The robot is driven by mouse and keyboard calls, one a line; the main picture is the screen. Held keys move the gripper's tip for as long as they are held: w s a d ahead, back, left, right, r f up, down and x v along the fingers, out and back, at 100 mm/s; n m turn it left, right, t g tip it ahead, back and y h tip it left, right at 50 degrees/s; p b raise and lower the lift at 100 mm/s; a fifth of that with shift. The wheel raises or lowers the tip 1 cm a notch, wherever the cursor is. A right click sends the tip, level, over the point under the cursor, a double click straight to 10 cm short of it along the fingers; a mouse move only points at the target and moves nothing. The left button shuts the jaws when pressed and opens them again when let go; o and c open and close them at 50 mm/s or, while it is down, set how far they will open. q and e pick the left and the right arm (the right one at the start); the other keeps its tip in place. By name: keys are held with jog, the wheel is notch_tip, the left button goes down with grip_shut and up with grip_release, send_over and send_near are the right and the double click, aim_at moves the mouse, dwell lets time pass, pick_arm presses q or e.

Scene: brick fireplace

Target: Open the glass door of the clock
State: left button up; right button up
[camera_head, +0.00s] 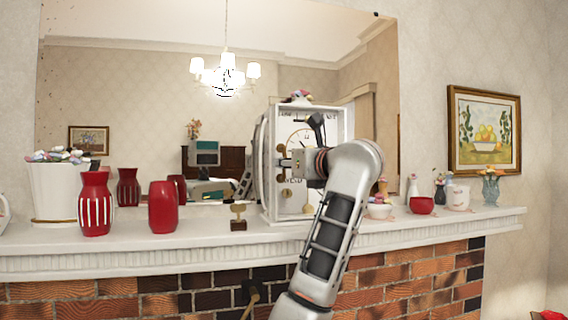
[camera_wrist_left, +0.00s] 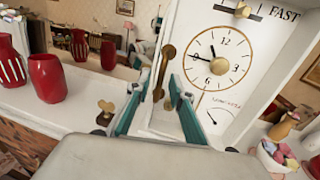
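The clock (camera_head: 325,118) is a white box standing on the mantel, with a round white dial and a brass centre. My left gripper (camera_head: 290,165) is in front of the clock's left front edge, its arm covering part of the front. In the left wrist view the dial (camera_wrist_left: 218,65) is large. Brass fittings (camera_wrist_left: 166,58) run along the clock's left front edge. The two teal fingers of my left gripper (camera_wrist_left: 155,105) are apart, with that edge and a small brass knob between them. I cannot tell whether they touch it, or whether the glass door is ajar. My right gripper is out of view.
Red vases (camera_head: 162,207) and a white planter (camera_head: 58,190) are further left. Bowls and small vases (camera_head: 421,205) stand to the right. A mirror (camera_head: 110,100) is behind.

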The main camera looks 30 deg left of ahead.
pick_arm(q)
jog(key=shift+x, duration=0.8)
grip_shut()
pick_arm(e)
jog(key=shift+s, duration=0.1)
